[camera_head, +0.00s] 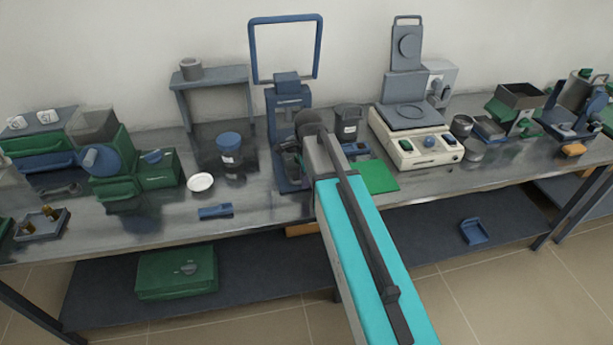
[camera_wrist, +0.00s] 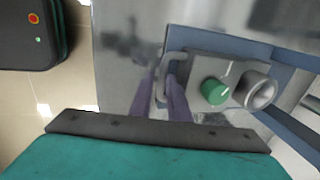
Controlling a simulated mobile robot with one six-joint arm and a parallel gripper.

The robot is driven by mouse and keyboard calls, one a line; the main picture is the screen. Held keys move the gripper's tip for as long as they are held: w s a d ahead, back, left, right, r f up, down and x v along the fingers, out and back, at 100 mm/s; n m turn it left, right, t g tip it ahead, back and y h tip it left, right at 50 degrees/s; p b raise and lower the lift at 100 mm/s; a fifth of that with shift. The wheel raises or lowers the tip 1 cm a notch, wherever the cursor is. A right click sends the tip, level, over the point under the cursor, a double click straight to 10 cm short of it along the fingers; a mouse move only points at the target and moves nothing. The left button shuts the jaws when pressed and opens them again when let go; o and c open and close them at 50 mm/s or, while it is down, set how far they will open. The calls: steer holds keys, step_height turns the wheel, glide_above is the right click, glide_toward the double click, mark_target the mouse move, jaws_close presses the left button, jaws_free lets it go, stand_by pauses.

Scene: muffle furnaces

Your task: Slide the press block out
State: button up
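The blue press (camera_head: 288,103) stands on the bench in the head view, just left of my arm. In the wrist view a grey block (camera_wrist: 205,68) with a green knob (camera_wrist: 215,91), a round metal cylinder and a loop handle (camera_wrist: 163,82) sits within blue frame parts; it looks like the press block. My gripper (camera_wrist: 163,97) is at the handle, its two fingers apart, one on each side of the bar. A firm grip does not show. In the head view my arm partly hides the gripper and the block.
A green mat (camera_head: 378,178) lies right of my arm, and a cream hotplate device (camera_head: 412,150) stands beyond it. A blue-lidded jar (camera_head: 230,155), a white dish (camera_head: 200,183) and a small blue piece (camera_head: 215,211) are to the left. Bare bench lies around these.

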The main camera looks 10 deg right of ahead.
steer(key=shift+o, duration=1.4)
steer(key=shift+s, duration=0.15)
steer(key=shift+r, duration=0.15)
step_height(320, 180, up, 13)
steer(key=s+b, duration=0.2)
steer(key=shift+s, duration=0.25)
steer(key=shift+s, duration=0.1)
